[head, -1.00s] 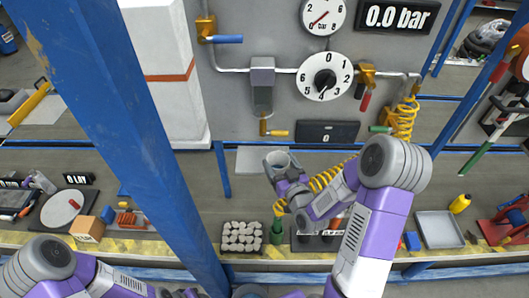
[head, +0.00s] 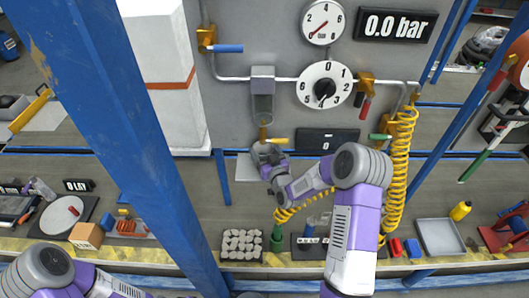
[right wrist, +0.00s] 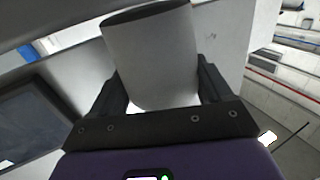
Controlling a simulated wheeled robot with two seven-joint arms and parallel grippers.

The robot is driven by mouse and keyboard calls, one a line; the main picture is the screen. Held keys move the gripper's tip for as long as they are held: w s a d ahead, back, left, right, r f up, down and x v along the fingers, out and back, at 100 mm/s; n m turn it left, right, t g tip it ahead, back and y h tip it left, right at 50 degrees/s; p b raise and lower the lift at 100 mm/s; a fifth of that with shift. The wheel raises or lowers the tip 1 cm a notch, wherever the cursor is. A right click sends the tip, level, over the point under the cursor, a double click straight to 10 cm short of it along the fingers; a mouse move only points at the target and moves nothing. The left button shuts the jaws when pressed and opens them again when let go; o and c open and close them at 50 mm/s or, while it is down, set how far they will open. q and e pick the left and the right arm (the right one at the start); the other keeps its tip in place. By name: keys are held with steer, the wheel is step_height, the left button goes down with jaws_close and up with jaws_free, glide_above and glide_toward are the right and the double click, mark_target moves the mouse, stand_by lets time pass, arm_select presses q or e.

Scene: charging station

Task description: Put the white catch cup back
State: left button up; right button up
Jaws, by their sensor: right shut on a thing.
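The white catch cup (right wrist: 152,60) is between the two dark fingers of my right gripper (right wrist: 162,90) in the right wrist view, and the fingers are shut on it. In the head view the cup (head: 264,151) looks small and grey, and my right gripper (head: 270,160) holds it just below the yellow-handled tap (head: 275,140) under the grey sight-glass housing (head: 263,85). A pale grey plate (head: 245,170) shows behind and below the cup. I cannot tell whether the cup touches it. My left arm shows at the lower left, but its gripper is out of view.
A yellow coiled hose (head: 399,165) hangs at the right of the panel. A blue post (head: 130,130) stands left. A tray of grey stones (head: 241,243), a green bottle (head: 277,238) and an empty grey tray (head: 440,237) are on the bench.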

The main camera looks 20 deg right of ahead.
steer(key=shift+f, duration=0.2)
steer(key=shift+f, duration=0.15)
steer(key=o, duration=1)
steer(key=shift+r, duration=0.25)
steer(key=s, duration=0.8)
steer(key=s+b, duration=0.1)
steer(key=s, duration=0.3)
steer(key=shift+a, duration=0.25)
steer(key=shift+s+f, duration=0.1)
